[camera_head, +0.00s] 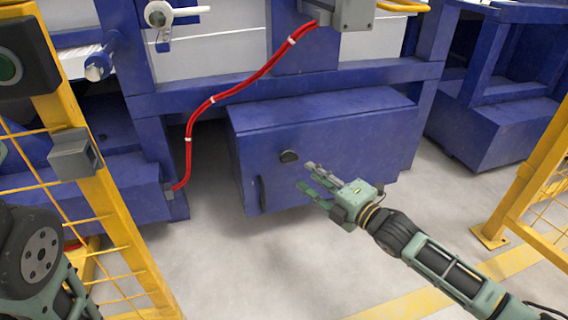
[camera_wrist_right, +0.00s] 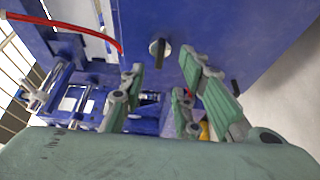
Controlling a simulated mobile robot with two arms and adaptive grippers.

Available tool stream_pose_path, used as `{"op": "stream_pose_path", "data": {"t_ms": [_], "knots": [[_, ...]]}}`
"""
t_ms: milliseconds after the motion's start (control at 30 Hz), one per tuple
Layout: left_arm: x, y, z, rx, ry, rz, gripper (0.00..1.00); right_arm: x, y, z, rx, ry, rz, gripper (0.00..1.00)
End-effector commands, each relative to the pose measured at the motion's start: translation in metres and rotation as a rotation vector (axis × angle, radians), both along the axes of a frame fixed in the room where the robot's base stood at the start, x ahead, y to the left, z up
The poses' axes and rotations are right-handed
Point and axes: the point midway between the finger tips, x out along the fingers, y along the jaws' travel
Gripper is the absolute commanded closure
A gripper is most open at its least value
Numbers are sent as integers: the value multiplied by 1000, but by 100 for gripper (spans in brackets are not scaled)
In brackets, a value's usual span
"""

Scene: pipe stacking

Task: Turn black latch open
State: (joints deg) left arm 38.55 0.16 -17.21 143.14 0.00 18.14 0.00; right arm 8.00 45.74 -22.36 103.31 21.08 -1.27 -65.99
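The black latch (camera_head: 289,156) is a small dark knob on the front of a blue cabinet (camera_head: 350,140). In the right wrist view the latch (camera_wrist_right: 160,50) has a round grey base and a black bar that stands roughly upright in the picture. My right gripper (camera_head: 304,176) is just to the right of and below the latch in the head view, with its fingers pointing at the cabinet. Its fingers are spread and empty, and the latch shows beyond and between the fingertips in the wrist view. Contact is not visible. My left gripper is out of view; part of my left arm shows at lower left.
A black handle (camera_head: 262,193) is on the cabinet front, below and left of the latch. A red cable (camera_head: 236,92) hangs to the left. Yellow fences (camera_head: 100,200) stand at both sides. The grey floor (camera_head: 260,270) before the cabinet is clear.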

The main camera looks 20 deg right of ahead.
Motion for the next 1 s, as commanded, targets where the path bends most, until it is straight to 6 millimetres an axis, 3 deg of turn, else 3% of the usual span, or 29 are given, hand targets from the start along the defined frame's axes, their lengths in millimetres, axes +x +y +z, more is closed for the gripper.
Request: {"op": "stream_pose_path", "data": {"t_ms": [500, 933, 1000], "knots": [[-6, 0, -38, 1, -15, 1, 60, 60, 27, -3, 1, 0, -1, 70], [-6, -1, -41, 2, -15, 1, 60, 68, 31, 0, 0, 2, -1, 70], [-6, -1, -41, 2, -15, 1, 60, 68, 31, -1, 0, 2, -1, 76]]}}
